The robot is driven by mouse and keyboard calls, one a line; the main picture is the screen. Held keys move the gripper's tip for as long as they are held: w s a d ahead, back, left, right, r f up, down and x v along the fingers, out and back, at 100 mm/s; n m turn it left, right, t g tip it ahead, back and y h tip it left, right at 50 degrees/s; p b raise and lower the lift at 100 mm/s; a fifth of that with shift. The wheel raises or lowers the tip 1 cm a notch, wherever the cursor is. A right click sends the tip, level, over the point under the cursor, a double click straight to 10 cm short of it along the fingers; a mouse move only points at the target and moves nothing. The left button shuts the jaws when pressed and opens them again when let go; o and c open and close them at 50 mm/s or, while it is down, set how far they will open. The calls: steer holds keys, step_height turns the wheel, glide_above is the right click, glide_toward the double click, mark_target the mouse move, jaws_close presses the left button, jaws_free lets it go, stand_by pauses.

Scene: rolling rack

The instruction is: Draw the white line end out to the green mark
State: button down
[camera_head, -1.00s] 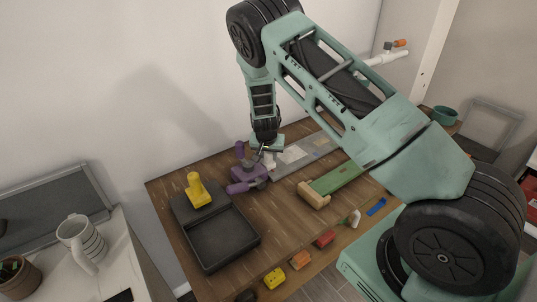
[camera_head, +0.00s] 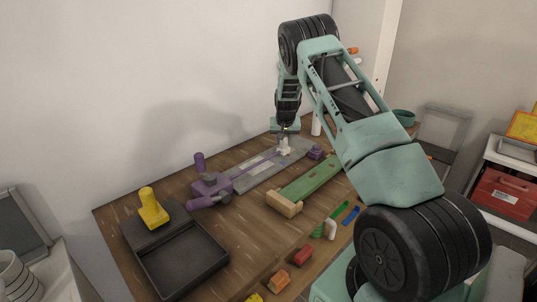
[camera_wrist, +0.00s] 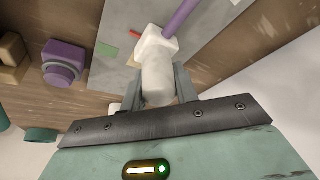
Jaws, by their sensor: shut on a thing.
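My gripper (camera_wrist: 158,92) is shut on the white line end (camera_wrist: 158,60), a pale block that also shows in the head view (camera_head: 284,148). A purple line (camera_wrist: 182,15) runs from it back to the purple holder (camera_head: 211,188) at the left of the grey plate (camera_head: 262,168). The line looks straight in the head view. The green mark (camera_wrist: 110,53) lies on the plate in the wrist view, to the left of the white end, between it and a small purple block (camera_wrist: 62,62). That block stands at the plate's right end in the head view (camera_head: 315,152).
A green board with a wooden end (camera_head: 306,182) lies in front of the plate. A black tray (camera_head: 180,262) with a yellow handle (camera_head: 153,207) sits at the left. Small coloured pieces lie along the front edge. A red mark (camera_wrist: 136,34) is on the plate.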

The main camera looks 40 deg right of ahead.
steer(key=shift+d+b, duration=0.4)
steer(key=shift+d, duration=1.8)
steer(key=c, duration=1.1)
jaws_free()
steer(key=shift+o, duration=0.2)
steer(key=shift+a+r, duration=0.1)
steer(key=b+v, duration=0.3)
steer(key=v, duration=1.4)
steer(key=shift+b, duration=0.35)
steer(key=shift+s, duration=0.1)
steer(key=shift+a, duration=0.15)
